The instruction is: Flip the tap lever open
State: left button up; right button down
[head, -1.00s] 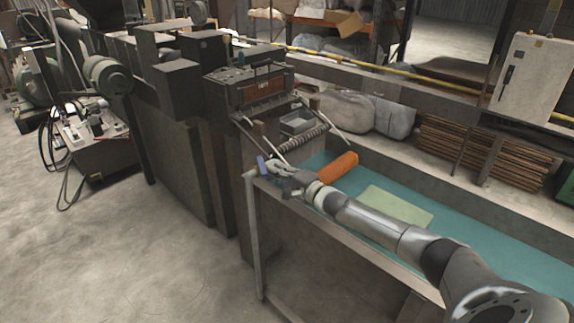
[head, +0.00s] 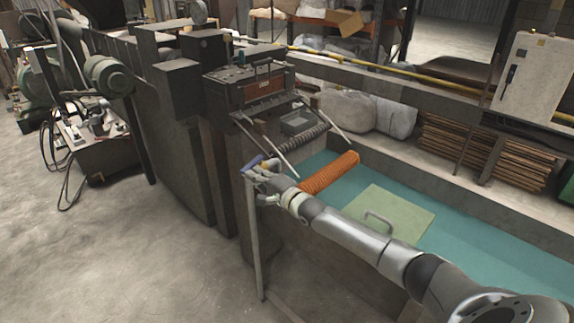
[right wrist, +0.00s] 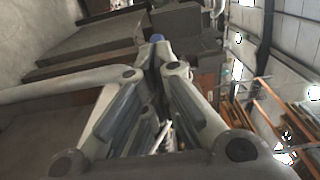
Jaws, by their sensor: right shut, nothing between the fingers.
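The tap lever, a small blue-violet bar (head: 253,162), shows at the near corner of the bench, at the top of a grey post. It lies slanted, its right end higher in the picture. My right gripper (head: 256,174) is shut and empty, right beside the lever. Whether they touch is hard to tell. In the right wrist view the fingers (right wrist: 157,60) are together, and a small blue tip (right wrist: 157,38) shows just beyond them. The tap's body is mostly hidden by my gripper. My left gripper is not in view.
An orange mesh tube (head: 330,172) lies on the teal trough floor (head: 470,262). A green panel with a metal handle (head: 378,222) lies nearer my right arm. A dark machine (head: 255,88) stands behind the lever. Open concrete floor (head: 110,250) is at left.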

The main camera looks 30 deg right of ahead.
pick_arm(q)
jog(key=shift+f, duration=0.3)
pick_arm(e)
jog(key=shift+w+a, duration=0.25)
jog(key=shift+a, duration=0.05)
dwell(0.3)
